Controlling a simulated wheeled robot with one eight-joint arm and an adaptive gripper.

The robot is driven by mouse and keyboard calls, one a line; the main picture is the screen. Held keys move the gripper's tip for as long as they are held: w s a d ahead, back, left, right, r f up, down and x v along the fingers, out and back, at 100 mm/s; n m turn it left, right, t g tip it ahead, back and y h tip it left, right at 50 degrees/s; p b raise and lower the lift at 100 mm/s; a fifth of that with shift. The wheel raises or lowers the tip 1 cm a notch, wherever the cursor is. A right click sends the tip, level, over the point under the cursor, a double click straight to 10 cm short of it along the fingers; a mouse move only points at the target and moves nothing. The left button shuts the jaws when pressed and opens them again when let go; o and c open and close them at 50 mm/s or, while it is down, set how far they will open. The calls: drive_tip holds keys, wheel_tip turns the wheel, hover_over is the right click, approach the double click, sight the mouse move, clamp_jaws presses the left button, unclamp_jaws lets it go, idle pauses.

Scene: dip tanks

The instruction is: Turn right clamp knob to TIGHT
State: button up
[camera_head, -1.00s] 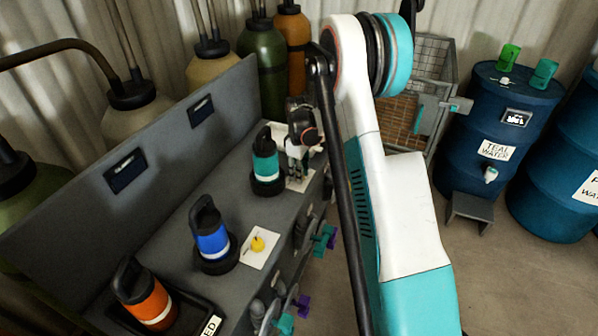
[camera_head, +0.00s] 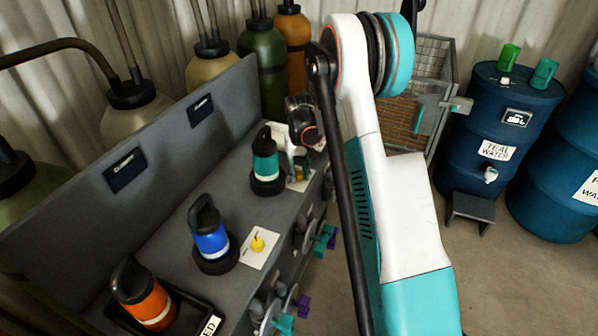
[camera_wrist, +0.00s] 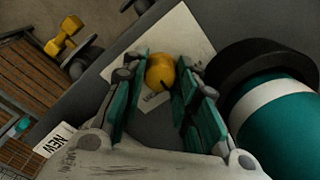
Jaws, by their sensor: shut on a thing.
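The right clamp knob, a yellow round knob with a dark pointer mark, shows in the wrist view (camera_wrist: 160,72) between the teal pads of my gripper (camera_wrist: 160,80). The pads are shut on its sides. It stands on a white card (camera_wrist: 180,35), whose lettering is mostly hidden by the fingers, so I cannot read the pointer's setting. In the head view my gripper (camera_head: 299,163) points down at the far end of the grey bench, just right of the teal bottle, and largely covers this knob and card.
The teal bottle (camera_head: 265,160) stands close beside my gripper. A blue bottle (camera_head: 209,232) and an orange bottle (camera_head: 146,297) stand nearer on the bench. Another yellow knob (camera_head: 257,243) sits on its own card. Coloured valve handles (camera_head: 325,238) stick out from the bench front.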

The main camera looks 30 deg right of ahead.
sight(299, 173)
drive_tip(key=m, duration=0.3)
drive_tip(key=shift+m, duration=2.1)
drive_tip(key=o, duration=1.1)
wheel_tip(299, 173, up, 12)
